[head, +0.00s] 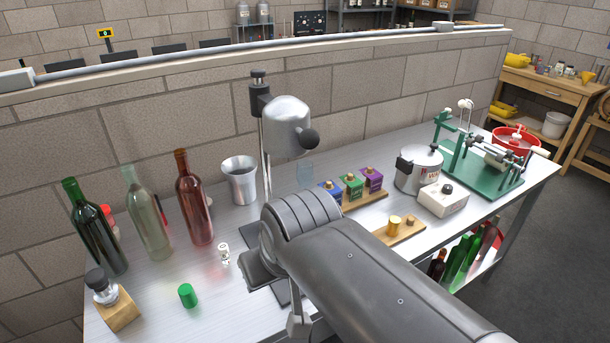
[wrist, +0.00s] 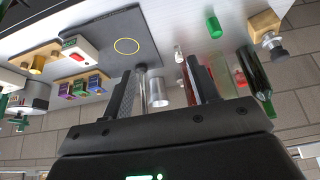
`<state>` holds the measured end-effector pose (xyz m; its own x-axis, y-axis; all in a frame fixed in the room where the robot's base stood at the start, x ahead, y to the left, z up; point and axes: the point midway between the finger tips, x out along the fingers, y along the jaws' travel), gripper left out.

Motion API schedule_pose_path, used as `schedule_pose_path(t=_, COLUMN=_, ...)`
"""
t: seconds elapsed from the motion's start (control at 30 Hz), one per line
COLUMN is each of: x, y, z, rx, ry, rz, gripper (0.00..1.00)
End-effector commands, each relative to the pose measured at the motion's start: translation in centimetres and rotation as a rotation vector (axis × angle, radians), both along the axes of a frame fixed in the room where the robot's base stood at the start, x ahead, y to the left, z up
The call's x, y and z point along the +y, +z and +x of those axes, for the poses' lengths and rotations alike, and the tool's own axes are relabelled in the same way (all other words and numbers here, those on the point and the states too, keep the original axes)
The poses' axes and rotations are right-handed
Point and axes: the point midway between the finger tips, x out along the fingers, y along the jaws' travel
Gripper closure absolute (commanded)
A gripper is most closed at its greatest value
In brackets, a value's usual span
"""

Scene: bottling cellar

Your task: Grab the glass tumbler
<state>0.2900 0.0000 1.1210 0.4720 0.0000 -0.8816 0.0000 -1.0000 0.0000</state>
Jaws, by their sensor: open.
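A clear glass tumbler (head: 304,173) stands on the steel bench, at the back near the wall, just left of the blue box. It is faint and see-through, and I cannot make it out in the wrist view. My gripper (wrist: 163,80) shows in the wrist view with its two dark fingers spread wide and nothing clearly held between them.
A metal cup (head: 239,181) and a stand with a rounded metal head (head: 287,127) are left of the tumbler. Blue, green (head: 353,186) and purple boxes stand right of it. Tall bottles (head: 194,200) fill the left. A steel pot (head: 418,170) is farther right.

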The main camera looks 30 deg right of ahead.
Motion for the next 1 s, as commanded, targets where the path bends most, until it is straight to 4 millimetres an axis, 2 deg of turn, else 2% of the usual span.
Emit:
schedule_pose_path(t=0.03, x=0.0, y=0.0, z=0.0, rx=0.000, ry=0.000, rz=0.000, gripper=0.41)
schedule_pose_path(t=0.33, x=0.0, y=0.0, z=0.0, rx=0.000, ry=0.000, rz=0.000, gripper=0.17)
schedule_pose_path(t=0.57, x=-0.1, y=0.0, z=0.1, rx=-0.001, ry=-0.004, rz=0.001, gripper=0.17)
schedule_pose_path(t=0.67, x=-0.8, y=0.2, z=1.2, rx=-0.013, ry=-0.037, rz=0.006, gripper=0.17)
schedule_pose_path(t=0.77, x=-2.9, y=0.5, z=3.6, rx=-0.041, ry=-0.118, rz=0.020, gripper=0.17)
schedule_pose_path(t=0.87, x=-6.2, y=0.7, z=6.8, rx=-0.086, ry=-0.232, rz=0.033, gripper=0.17)
schedule_pose_path(t=1.0, x=-12.4, y=0.7, z=11.0, rx=-0.161, ry=-0.403, rz=0.041, gripper=0.17)
